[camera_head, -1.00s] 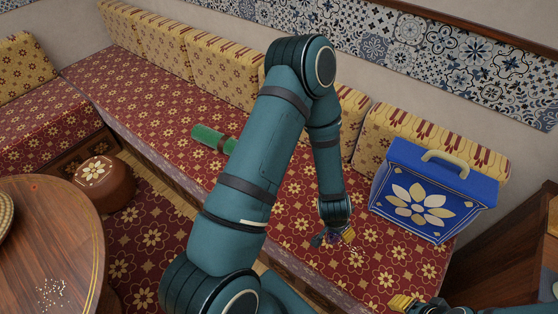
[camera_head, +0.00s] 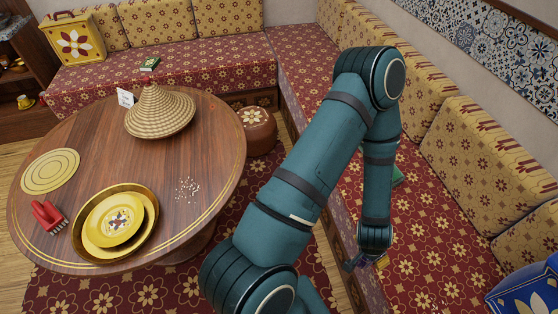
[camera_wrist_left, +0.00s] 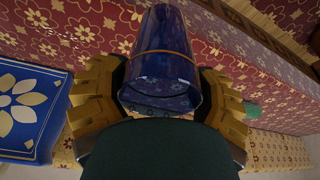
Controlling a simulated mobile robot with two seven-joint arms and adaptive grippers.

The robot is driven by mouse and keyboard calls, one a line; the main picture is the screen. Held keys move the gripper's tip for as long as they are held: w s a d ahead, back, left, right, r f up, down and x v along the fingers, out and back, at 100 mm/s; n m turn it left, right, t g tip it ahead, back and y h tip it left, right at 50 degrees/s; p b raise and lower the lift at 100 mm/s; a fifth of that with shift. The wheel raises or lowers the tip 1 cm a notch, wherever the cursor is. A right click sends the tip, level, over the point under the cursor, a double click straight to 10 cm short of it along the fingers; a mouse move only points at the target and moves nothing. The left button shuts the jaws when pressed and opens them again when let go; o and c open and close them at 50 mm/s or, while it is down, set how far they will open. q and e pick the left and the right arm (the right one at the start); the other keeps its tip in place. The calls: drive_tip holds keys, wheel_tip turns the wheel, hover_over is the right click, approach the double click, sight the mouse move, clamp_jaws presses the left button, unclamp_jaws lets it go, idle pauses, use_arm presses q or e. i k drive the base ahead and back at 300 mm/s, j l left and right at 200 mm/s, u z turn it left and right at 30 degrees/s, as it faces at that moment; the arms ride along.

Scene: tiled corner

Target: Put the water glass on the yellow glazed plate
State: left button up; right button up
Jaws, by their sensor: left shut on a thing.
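My left gripper (camera_head: 366,262) is low in front of the red bench in the head view, partly hidden behind its wrist. In the left wrist view its yellow ribbed fingers (camera_wrist_left: 160,105) are shut around a clear blue water glass (camera_wrist_left: 162,55), with a thin gold band. The glass is hard to make out in the head view. The yellow glazed plate (camera_head: 97,231) has a small motif at its centre and sits in a gold-rimmed tray (camera_head: 82,250) on the round table, well left of the gripper. My right gripper is not in view.
The round wooden table (camera_head: 205,225) also holds a woven cone lid (camera_head: 160,112), a round yellow mat (camera_head: 50,171), a red brush (camera_head: 47,215), a card (camera_head: 125,98) and scattered grains (camera_head: 187,188). A stool (camera_head: 257,135) stands behind it.

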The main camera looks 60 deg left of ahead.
sight(117, 222)
drive_tip(key=k+j+u, duration=0.15)
drive_tip(key=k+u, duration=0.15)
drive_tip(key=k+j+u, duration=0.5)
drive_tip(key=k+j, duration=1)
